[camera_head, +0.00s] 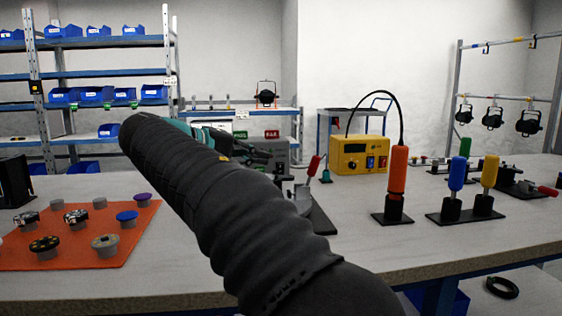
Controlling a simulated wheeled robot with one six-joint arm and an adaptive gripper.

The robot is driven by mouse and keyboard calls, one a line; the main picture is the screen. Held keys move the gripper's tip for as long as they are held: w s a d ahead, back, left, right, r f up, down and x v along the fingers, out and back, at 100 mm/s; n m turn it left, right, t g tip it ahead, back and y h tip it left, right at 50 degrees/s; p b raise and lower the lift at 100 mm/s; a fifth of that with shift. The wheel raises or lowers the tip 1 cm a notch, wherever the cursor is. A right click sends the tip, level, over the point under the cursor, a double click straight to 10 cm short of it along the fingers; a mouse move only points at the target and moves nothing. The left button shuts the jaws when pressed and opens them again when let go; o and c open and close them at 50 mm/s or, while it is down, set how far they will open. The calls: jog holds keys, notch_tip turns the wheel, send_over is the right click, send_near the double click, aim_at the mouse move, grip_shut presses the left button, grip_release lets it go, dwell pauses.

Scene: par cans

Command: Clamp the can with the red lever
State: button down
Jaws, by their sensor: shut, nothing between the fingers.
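A red-handled lever (314,165) stands tilted upright on a dark-based fixture just right of my arm. My arm hides part of that fixture, and I cannot tell whether a can sits in it. A second red lever (548,190) lies low on a dark fixture at the right end of the bench. Black par cans (493,118) hang from the rack at the right, and another par can (266,95) is at the back shelf. My gripper (262,153) is shut and empty, beyond my forearm and left of the nearer red lever. Its fingers are small and partly hidden.
On the bench (400,240) stand an orange-handled tool (398,170), blue (457,174) and yellow (490,171) handles, and a yellow power box (358,155) with a cable. An orange mat (70,258) with several round parts lies left. The front middle is bare.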

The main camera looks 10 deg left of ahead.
aim_at(312, 165)
jog(key=b+x, duration=0.1)
jog(key=x, duration=1.2)
jog(key=shift+w+b, duration=0.1)
jog(key=shift+b, duration=0.2)
jog(key=shift+d, duration=0.15)
jog(key=shift+w+d+r+p, duration=0.1)
jog(key=shift+d+p, duration=0.05)
jog(key=shift+p, duration=0.15)
jog(key=shift+y, duration=0.3)
